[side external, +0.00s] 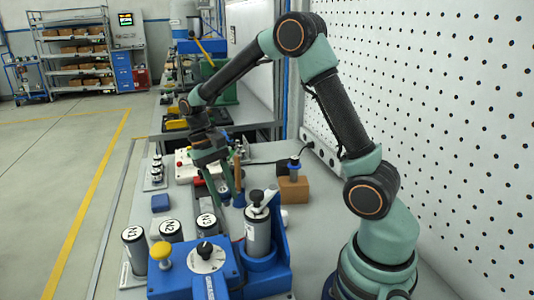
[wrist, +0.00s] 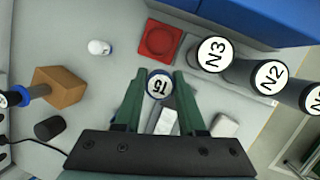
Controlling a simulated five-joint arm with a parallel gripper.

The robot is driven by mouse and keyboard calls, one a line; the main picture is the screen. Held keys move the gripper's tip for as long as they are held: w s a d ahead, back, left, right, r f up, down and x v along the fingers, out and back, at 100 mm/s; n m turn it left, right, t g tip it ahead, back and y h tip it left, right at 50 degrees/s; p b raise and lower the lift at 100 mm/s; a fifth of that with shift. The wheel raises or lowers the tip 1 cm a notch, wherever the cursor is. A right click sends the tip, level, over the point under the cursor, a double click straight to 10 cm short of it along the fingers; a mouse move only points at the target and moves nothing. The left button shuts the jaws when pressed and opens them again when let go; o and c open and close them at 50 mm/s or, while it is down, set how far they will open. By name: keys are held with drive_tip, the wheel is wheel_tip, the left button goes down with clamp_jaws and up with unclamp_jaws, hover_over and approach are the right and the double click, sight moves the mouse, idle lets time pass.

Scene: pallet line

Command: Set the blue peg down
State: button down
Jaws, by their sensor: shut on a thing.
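My gripper (side external: 222,192) is shut on the blue peg (wrist: 158,85), whose round white top marked T5 has a blue rim in the wrist view. The peg sits between the two green fingertips (wrist: 156,88). In the side view the peg (side external: 224,189) shows small and partly covered by the fingers, above the grey bench. I cannot tell whether its lower end touches anything. A red square holder (wrist: 160,40) with a round recess lies just beyond the fingertips in the wrist view, apart from the peg in the picture.
Canisters N3 (wrist: 212,55) and N2 (wrist: 269,75) stand close to the right of my fingers. A blue machine (side external: 194,272) fills the near bench.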

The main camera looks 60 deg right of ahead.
wheel_tip(320, 180, up, 8)
drive_tip(key=w+a+r+n, duration=0.2)
drive_tip(key=a+r+n, duration=0.1)
drive_tip(key=r, duration=0.6)
drive_tip(key=shift+a, duration=0.8)
drive_tip(key=n, duration=0.2)
hover_over(224, 190)
wheel_tip(224, 190, down, 8)
drive_tip(key=shift+r, duration=0.1)
wheel_tip(224, 190, down, 16)
drive_tip(key=shift+d+r, duration=0.1)
drive_tip(key=shift+r, duration=0.05)
drive_tip(key=shift+f, duration=2.3)
drive_tip(key=shift+f, duration=0.1)
